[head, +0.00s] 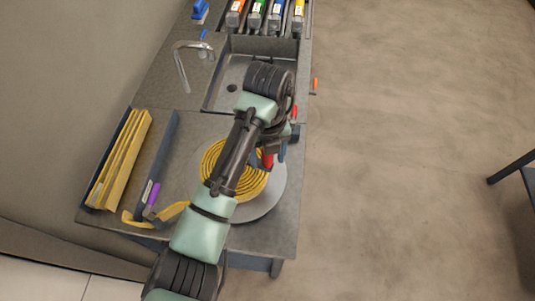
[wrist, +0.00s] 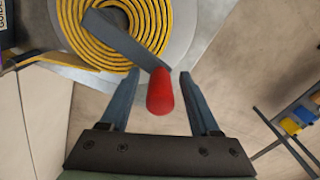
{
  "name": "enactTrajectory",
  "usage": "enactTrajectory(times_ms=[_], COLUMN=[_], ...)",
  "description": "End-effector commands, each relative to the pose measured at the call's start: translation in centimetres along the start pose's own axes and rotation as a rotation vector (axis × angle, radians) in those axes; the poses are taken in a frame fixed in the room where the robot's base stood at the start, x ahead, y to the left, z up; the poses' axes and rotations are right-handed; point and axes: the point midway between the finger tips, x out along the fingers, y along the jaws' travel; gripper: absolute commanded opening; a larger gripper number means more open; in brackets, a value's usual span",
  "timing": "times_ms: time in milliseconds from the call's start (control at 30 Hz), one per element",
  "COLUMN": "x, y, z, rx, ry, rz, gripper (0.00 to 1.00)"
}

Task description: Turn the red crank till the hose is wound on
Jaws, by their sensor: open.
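The red crank handle (wrist: 160,97) stands at the end of a grey crank arm (wrist: 125,40) in the wrist view. It also shows in the head view (head: 267,160), partly behind my arm. My gripper (wrist: 160,80) is open, with one finger on each side of the red handle and a gap visible on both sides. The yellow hose (wrist: 75,25) lies in a flat coil on a round grey disc (head: 270,203). A strip of hose (head: 172,211) runs off the coil to the left, by a purple-marked piece (head: 153,194).
Yellow folded lengths (head: 122,160) lie in a tray at the bench's left. Several coloured-label items (head: 275,16) stand at the far end. The floor to the right (head: 400,150) is mostly clear.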

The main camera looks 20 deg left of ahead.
Motion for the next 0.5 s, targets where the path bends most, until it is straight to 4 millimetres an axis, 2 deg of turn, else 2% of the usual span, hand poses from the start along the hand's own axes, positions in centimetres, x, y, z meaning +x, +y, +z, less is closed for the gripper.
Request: enactTrajectory(times_ms=[67, 400, 500], x=[0.0, -0.04, -0.05], y=[0.0, 0.0, 0.0], z=[0.0, 0.01, 0.01], rx=[0.0, 0.0, 0.0], ry=[0.0, 0.0, 0.0], rz=[0.0, 0.0, 0.0], gripper=[0.63, 0.02, 0.0])
